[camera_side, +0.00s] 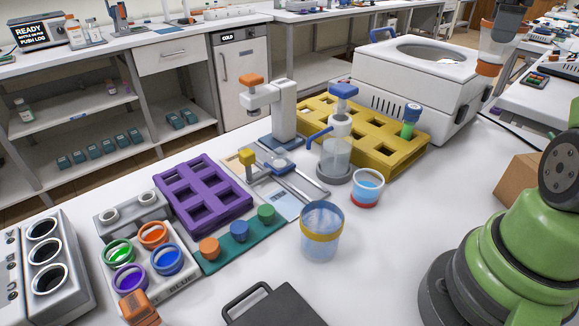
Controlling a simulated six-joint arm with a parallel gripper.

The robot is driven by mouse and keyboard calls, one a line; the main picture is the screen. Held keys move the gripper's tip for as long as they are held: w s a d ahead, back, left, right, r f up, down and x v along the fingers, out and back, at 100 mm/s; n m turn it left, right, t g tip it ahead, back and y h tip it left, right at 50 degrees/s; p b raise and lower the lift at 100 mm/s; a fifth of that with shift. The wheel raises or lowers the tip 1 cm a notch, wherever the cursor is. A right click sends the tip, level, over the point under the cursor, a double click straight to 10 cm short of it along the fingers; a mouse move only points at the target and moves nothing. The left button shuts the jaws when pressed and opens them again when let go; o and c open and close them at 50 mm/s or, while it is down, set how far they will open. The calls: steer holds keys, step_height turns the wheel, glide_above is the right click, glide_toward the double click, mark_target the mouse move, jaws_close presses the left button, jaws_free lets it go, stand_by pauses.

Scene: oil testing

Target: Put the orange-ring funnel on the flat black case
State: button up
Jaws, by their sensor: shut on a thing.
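My gripper (498,40) is at the top right, partly cut off by the frame's edge. It is shut on a pale piece with an orange band, seemingly the orange-ring funnel (488,69), held up in front of the right end of the white machine. The fingertips are hard to make out. The flat black case (275,308) lies on the white table at the bottom centre, cut off by the lower edge, with its handle toward the left. Its visible top is bare, and the funnel is well apart from it, up and to the right.
A colour-ringed rack (180,288) stands left of the case; its orange ring could be a slot or another funnel. A yellow-banded beaker (320,245) stands behind the case. A red-based cup (368,190), yellow rack (405,155) and white machine (400,75) stand farther back. Table right of the beaker is clear.

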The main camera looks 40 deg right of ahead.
steer(key=w+a+n, duration=0.5)
steer(key=w+a, duration=0.8)
steer(key=a, duration=0.4)
steer(key=w+a+n, duration=0.1)
steer(key=a+n, duration=0.3)
steer(key=a, duration=1.3)
steer(key=s+a+n, duration=0.4)
steer(key=s+a, duration=0.4)
steer(key=a, duration=0.3)
steer(key=s+a+n, duration=0.3)
steer(key=s+a, duration=0.4)
steer(key=a, duration=0.4)
steer(key=shift+s+a+f, duration=0.1)
steer(key=shift+s+f, duration=0.05)
steer(key=shift+f, duration=5.15)
steer(key=shift+s+f, duration=0.15)
steer(key=shift+f, duration=5.1)
